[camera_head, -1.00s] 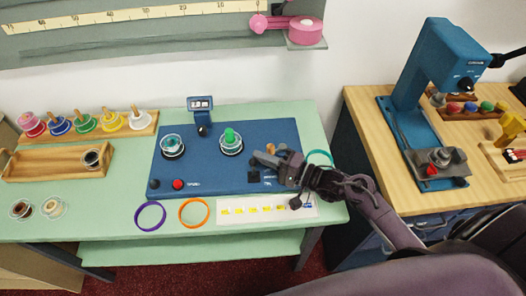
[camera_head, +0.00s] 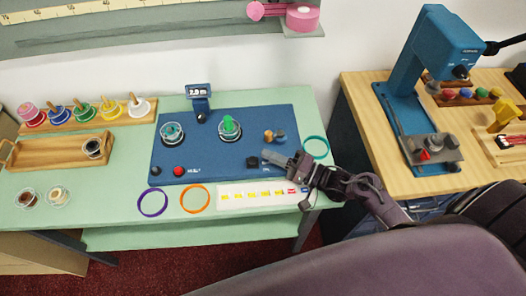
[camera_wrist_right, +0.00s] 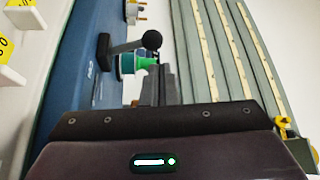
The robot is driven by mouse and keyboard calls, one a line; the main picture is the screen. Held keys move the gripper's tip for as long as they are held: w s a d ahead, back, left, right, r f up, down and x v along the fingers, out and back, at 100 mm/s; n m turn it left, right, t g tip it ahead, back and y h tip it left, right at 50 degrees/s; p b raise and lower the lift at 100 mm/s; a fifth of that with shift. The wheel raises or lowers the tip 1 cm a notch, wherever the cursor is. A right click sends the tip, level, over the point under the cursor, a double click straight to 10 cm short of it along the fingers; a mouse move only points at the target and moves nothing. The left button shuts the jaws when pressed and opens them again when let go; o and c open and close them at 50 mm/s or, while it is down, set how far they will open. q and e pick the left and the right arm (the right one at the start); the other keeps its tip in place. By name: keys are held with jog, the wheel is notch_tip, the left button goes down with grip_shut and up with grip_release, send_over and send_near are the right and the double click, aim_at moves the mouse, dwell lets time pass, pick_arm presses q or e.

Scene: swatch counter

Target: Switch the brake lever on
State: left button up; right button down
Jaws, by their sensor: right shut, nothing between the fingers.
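The brake lever appears to be the black lever at the right of the blue panel. In the head view it is a small dark shape (camera_head: 252,162). In the right wrist view it is a black arm with a ball knob (camera_wrist_right: 150,40), standing out from a black base. My right gripper (camera_head: 266,155) is shut and empty, just right of the lever. In the wrist view its fingertips (camera_wrist_right: 160,75) are close to the ball knob, with a seeming gap between. Any on or off marking is too small to read. My left gripper is not in view.
The blue panel (camera_head: 190,145) also carries a green-centred spool (camera_head: 229,129), another spool (camera_head: 172,133), a red button (camera_head: 178,171), a display (camera_head: 198,91) and orange and grey knobs (camera_head: 273,135). A teal ring (camera_head: 316,147) lies near my right gripper. A white strip (camera_head: 230,199) lies in front.

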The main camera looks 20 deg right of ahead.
jog(key=v, duration=0.5)
jog(key=shift+b, duration=0.35)
jog(key=shift+s, duration=0.1)
